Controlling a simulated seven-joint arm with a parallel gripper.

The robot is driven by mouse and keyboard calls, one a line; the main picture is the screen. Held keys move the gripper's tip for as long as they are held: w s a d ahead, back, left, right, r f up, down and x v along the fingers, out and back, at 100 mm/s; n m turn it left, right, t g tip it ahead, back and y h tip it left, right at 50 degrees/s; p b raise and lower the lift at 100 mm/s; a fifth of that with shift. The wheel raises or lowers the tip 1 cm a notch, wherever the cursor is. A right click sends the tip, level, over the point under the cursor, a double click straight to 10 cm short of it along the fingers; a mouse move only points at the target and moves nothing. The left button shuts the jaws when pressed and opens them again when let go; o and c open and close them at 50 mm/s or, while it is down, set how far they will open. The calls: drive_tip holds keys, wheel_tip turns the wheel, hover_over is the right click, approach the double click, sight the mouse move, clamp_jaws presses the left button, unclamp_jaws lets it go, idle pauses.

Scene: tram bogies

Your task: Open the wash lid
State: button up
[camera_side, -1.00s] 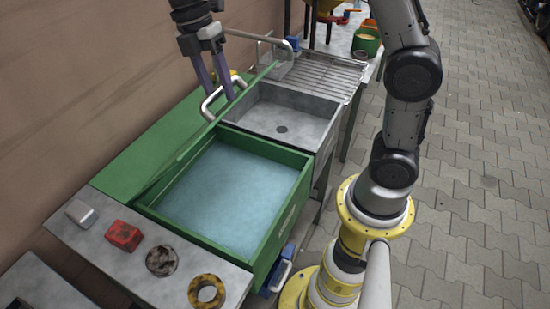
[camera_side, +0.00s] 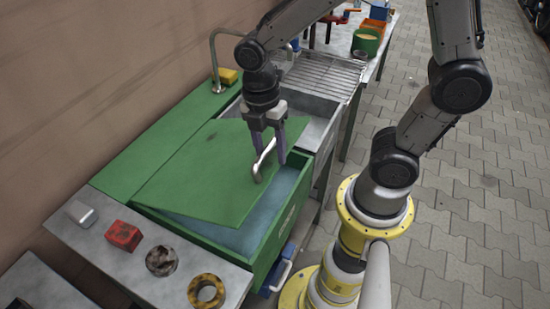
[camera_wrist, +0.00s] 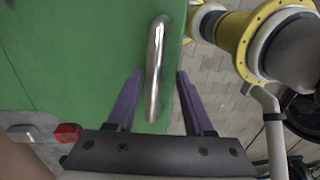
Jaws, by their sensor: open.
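The green wash lid (camera_side: 205,172) is tilted partly over the green wash tub (camera_side: 272,243), with a gap at its front showing the blue-grey liquid (camera_side: 285,188). The lid's silver handle (camera_side: 263,162) stands near its front edge. My gripper (camera_side: 268,158) is above the lid, fingers pointing down, with the handle close to them. In the wrist view the lid (camera_wrist: 75,60) fills the left side and the handle (camera_wrist: 157,65) runs between the two purple fingers of my gripper (camera_wrist: 158,78), with space on both sides. My gripper is open.
A red block (camera_side: 123,236), a grey block (camera_side: 80,213), a dark ring (camera_side: 161,261) and a yellow ring (camera_side: 206,292) sit on the near bench. A wall stands at left.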

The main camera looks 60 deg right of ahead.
drive_tip(key=shift+r, duration=0.1)
wheel_tip(320, 180, up, 13)
drive_tip(key=w, duration=0.1)
drive_tip(key=shift+t, duration=0.4)
drive_tip(key=f, duration=0.5)
drive_tip(key=s+f, duration=0.1)
drive_tip(key=f, duration=0.4)
drive_tip(key=s+f, duration=0.1)
drive_tip(key=f, duration=0.4)
drive_tip(key=shift+f, duration=0.3)
